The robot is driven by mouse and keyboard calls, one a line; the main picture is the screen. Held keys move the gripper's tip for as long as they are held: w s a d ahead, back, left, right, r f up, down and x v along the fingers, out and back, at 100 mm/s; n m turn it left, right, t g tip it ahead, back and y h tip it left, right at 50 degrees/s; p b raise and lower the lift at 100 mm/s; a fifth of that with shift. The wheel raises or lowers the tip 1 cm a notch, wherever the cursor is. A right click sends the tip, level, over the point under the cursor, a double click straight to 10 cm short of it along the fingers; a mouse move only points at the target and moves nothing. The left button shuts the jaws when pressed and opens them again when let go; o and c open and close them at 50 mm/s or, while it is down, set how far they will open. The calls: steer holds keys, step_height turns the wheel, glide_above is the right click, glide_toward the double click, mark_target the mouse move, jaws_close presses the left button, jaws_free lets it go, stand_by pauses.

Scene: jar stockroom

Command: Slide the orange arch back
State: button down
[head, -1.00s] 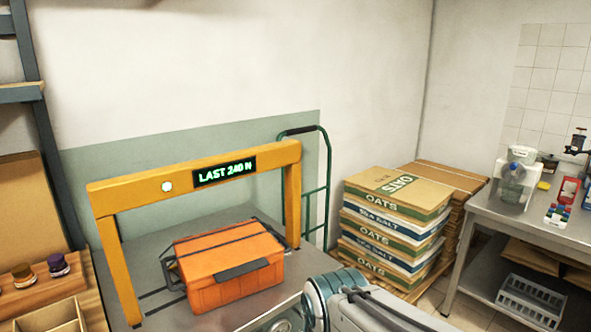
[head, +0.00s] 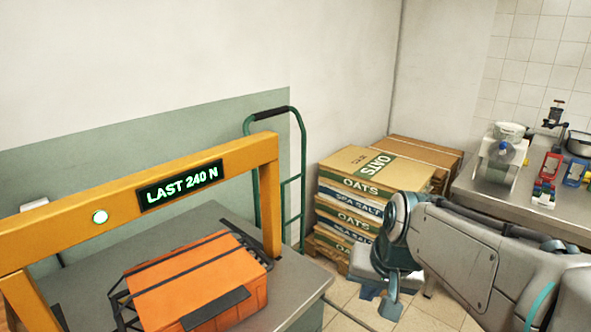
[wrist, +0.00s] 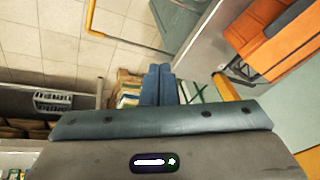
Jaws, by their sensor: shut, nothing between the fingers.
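The orange arch (head: 110,195) stands over a grey metal table, with a lit display reading "LAST 240 N" and a round white light on its crossbeam. Its right post (head: 268,200) meets the table near the right edge. An orange crate (head: 200,285) with dark straps sits on the table under the arch; the crate also shows in the wrist view (wrist: 275,40). My gripper (head: 388,305) hangs over the floor, right of the table and apart from the arch. Its fingers (wrist: 158,85) are together and empty in the wrist view. The arch's left foot is cut off.
A green hand truck (head: 302,180) stands behind the table's right end. Stacked oats and salt sacks (head: 350,205) stand in the corner behind my gripper. A metal bench (head: 475,195) with jars and tools is at right. Tiled floor lies between the tables.

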steer(key=w+a+r+m+t+y+p, duration=0.1)
steer(key=w+a+r+m+y, duration=0.2)
steer(key=w, duration=0.6)
steer(key=w+a+r+m+t+y, duration=0.1)
steer(key=w+a+r, duration=0.3)
steer(key=w, duration=0.5)
steer(key=w+a+r+m+y+p, duration=0.1)
steer(key=w+a+r+m+y, duration=0.1)
steer(key=w+r, duration=0.5)
steer(key=p, duration=0.3)
glide_toward(274, 179)
steer(key=shift+t, duration=0.3)
steer(key=shift+x, duration=3)
steer(key=shift+s+f, duration=0.15)
